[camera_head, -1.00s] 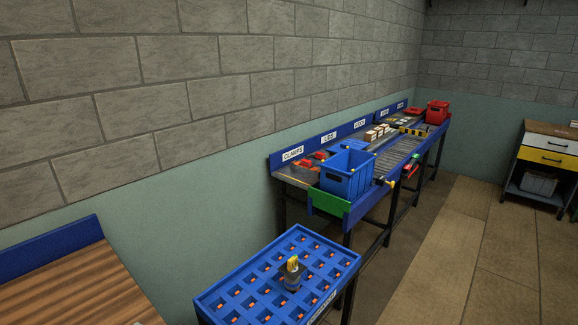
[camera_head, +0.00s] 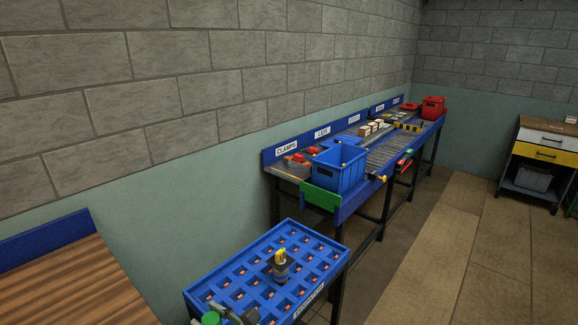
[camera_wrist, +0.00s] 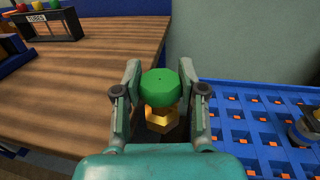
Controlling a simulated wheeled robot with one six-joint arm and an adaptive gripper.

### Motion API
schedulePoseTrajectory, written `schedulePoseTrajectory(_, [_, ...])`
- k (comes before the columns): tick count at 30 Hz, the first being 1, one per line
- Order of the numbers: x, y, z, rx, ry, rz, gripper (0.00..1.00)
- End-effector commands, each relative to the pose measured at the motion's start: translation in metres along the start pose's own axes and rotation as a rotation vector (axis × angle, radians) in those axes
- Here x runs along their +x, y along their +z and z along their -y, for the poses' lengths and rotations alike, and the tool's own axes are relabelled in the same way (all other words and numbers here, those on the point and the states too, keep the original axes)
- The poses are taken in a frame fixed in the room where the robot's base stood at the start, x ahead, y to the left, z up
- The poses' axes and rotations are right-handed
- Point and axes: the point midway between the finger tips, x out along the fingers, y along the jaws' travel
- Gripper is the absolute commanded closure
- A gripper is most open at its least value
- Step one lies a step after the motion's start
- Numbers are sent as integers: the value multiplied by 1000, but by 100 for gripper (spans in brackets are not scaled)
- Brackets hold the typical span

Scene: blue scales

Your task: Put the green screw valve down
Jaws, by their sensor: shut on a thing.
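The green screw valve has a green round cap over a brass-coloured body and shows in the wrist view (camera_wrist: 160,88). My gripper (camera_wrist: 160,92) is shut on it, with one finger on each side of the cap. In the wrist view they appear over the right edge of the wooden table, beside the blue rack. In the head view the green cap (camera_head: 211,318) and part of my gripper (camera_head: 238,316) show at the bottom edge, in front of the rack's near left corner.
The blue rack (camera_head: 204,291) has many square pockets with orange centres, and a grey and yellow valve (camera_head: 281,265) stands in it. A wooden table (camera_head: 75,280) is at the left. A blue crate (camera_head: 338,168) stands on the workbench behind.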

Motion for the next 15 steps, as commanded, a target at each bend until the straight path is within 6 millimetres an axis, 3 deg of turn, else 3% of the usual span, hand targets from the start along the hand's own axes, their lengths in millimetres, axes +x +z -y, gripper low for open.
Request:
schedulePoseTrajectory(1, [-12,-11,20,3,-42,-4,100])
schedulePoseTrajectory(6, [-58,-46,85,5,-192,-4,100])
schedulePoseTrajectory(15, [-159,-111,178,5,-475,-4,100])
